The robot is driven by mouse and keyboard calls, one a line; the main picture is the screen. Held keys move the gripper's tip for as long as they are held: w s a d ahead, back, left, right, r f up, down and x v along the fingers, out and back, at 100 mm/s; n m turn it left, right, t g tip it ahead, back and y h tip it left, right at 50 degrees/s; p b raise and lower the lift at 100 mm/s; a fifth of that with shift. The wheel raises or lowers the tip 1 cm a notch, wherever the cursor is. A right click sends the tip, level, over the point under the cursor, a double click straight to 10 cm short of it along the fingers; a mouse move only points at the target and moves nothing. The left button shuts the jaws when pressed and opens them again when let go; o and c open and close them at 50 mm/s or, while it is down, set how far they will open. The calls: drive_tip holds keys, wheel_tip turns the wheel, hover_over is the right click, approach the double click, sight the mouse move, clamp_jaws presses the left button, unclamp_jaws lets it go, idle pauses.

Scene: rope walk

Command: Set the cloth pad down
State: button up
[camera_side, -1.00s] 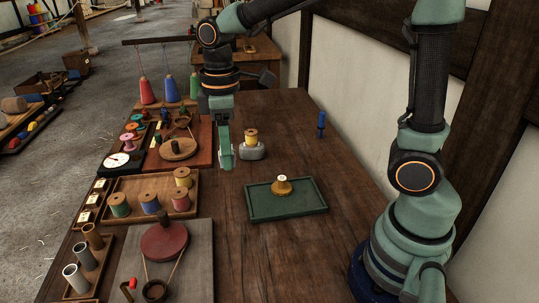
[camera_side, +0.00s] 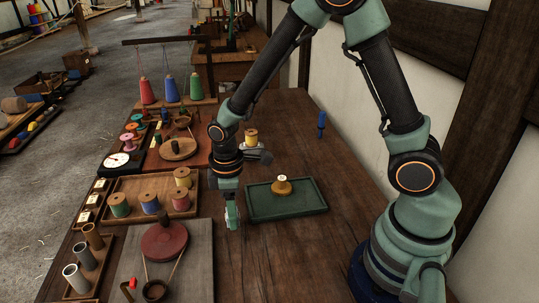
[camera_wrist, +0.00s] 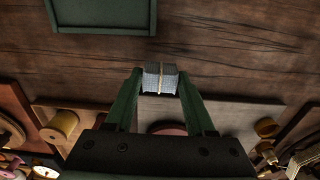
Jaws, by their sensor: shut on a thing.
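My gripper (camera_wrist: 159,82) is shut on the cloth pad (camera_wrist: 151,82), a small light-grey folded block with a thin tan band around its middle. In the wrist view the pad sits between the two green fingertips, over brown table boards. In the side view my gripper (camera_side: 232,215) points down just left of the green tray, and the pad is mostly hidden by the fingers. I cannot tell whether the pad touches the table.
The green tray (camera_side: 290,214) holds a tan knob-like piece (camera_side: 281,187). A wooden tray of thread spools (camera_side: 130,189) and a board with a red disc (camera_side: 163,242) lie left. A spool (camera_side: 251,135) stands behind my wrist. Bare table (camera_side: 300,255) lies in front.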

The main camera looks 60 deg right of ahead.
drive_tip(key=shift+f, duration=1.45)
drive_tip(key=shift+f, duration=0.2)
drive_tip(key=o, duration=1.3)
drive_tip(key=shift+r, duration=0.1)
wheel_tip(320, 180, up, 12)
drive_tip(key=shift+r, duration=0.2)
drive_tip(key=s+d+r+m+t, duration=0.1)
drive_tip(key=s+d+r+m, duration=0.1)
drive_tip(key=r, duration=0.2)
drive_tip(key=s+d+r+m+t, duration=0.2)
drive_tip(key=r+m, duration=0.1)
drive_tip(key=r, duration=0.1)
drive_tip(key=s+d+r+m+t, duration=0.2)
drive_tip(key=d+r+m, duration=0.1)
drive_tip(key=shift+s+r, duration=0.3)
drive_tip(key=shift+r, duration=0.1)
drive_tip(key=shift+s+d+r+m+t, duration=0.2)
drive_tip(key=shift+s+m+t, duration=0.1)
drive_tip(key=shift+m, duration=0.2)
drive_tip(key=shift+c, duration=0.7)
